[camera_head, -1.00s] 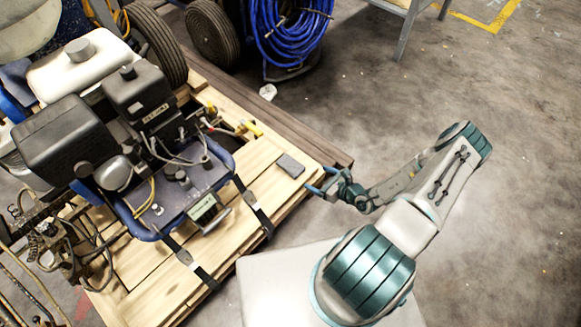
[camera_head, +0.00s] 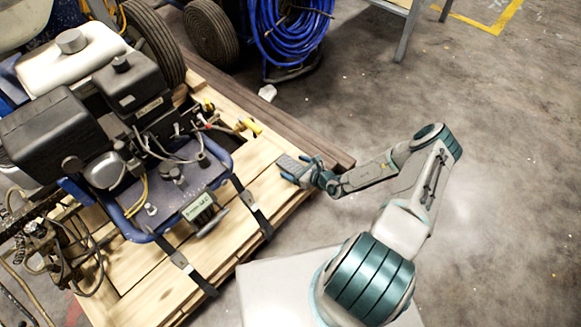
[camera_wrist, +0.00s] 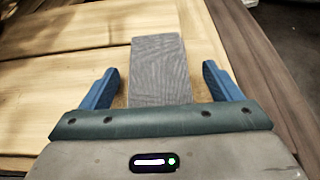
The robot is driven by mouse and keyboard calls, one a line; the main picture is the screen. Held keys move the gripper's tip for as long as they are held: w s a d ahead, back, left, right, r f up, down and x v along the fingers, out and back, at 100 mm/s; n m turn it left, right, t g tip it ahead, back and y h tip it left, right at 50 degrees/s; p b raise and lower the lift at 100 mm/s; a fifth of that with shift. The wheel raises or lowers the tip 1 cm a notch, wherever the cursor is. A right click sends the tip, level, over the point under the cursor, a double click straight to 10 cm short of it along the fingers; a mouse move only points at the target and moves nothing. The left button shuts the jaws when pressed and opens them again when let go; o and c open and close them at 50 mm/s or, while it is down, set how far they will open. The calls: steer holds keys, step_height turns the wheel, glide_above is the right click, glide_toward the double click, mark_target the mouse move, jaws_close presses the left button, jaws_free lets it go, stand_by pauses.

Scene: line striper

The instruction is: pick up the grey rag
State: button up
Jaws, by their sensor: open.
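The grey rag (camera_wrist: 160,68) is a flat, folded rectangle lying on the pale wooden pallet. In the wrist view it runs lengthwise between my two blue fingers, with a gap on each side. Its near end is hidden behind my gripper's body. My gripper (camera_wrist: 160,84) is open, one finger on each side of the rag, touching neither side. In the head view my gripper (camera_head: 303,171) is over the right corner of the pallet, and the rag (camera_head: 288,164) shows partly beyond its fingers.
The blue-framed line striper (camera_head: 170,190) with its black engine stands on the wooden pallet (camera_head: 140,280), left of the rag. Black straps (camera_head: 252,207) cross the boards nearby. A blue hose reel (camera_head: 290,30) stands at the back. The concrete floor (camera_head: 500,150) to the right is open.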

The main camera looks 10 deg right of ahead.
steer(key=c, duration=1.1)
steer(key=shift+o, duration=0.2)
steer(key=shift+r, duration=0.15)
